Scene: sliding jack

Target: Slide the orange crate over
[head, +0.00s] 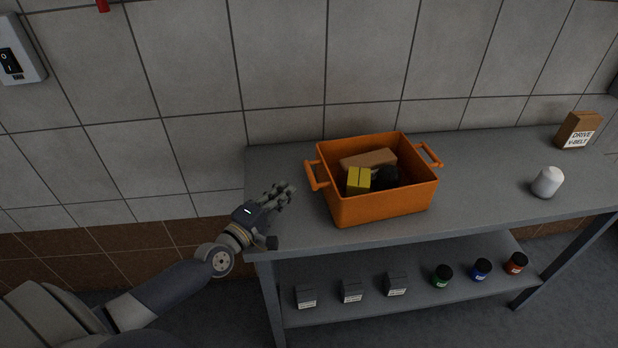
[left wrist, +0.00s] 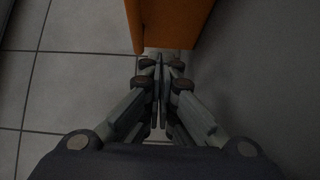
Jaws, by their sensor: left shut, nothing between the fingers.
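The orange crate (head: 385,207) stands upright on the grey table's top, left of its middle, with a handle at each end. It holds a brown box, a yellow box and a dark item. My left gripper (head: 287,191) is left of the crate, above the table's left end, with a small gap to the crate in the head view. It is shut and empty. In the left wrist view the crate (left wrist: 172,22) shows at the top, just beyond the fingertips (left wrist: 161,62); whether they touch it I cannot tell. My right gripper is out of view.
The grey table (head: 475,180) has free room right of the crate, up to a white container (head: 547,182) and a brown V-belt box (head: 577,130). A tiled wall runs behind. The lower shelf holds small grey boxes (head: 352,291) and coloured jars (head: 481,269).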

